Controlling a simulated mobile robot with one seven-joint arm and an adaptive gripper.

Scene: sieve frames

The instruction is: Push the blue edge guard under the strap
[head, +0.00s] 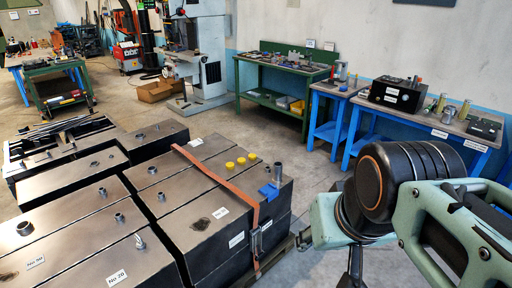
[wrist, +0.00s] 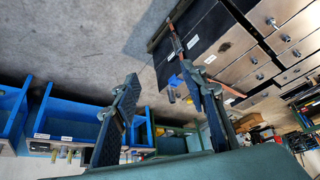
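The blue edge guard (head: 268,191) lies at the right edge of the near block's top, beside the strap and apart from it in the head view. The orange strap (head: 205,170) runs across the block tops and down the side to a metal buckle. In the wrist view the blue guard (wrist: 175,80) shows small beyond the right fingertip, with the strap (wrist: 177,42) farther up. My gripper (wrist: 160,74) is open and empty, its two dark fingers wide apart. My arm fills the right of the head view; I cannot make out the fingertips there.
A metal post (head: 277,172) stands close behind the guard. Several yellow caps (head: 241,161) sit on the block on the strap's far side. Blue workbenches (head: 425,122) and a green bench (head: 285,72) line the wall. Clear floor (head: 310,165) lies between blocks and benches.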

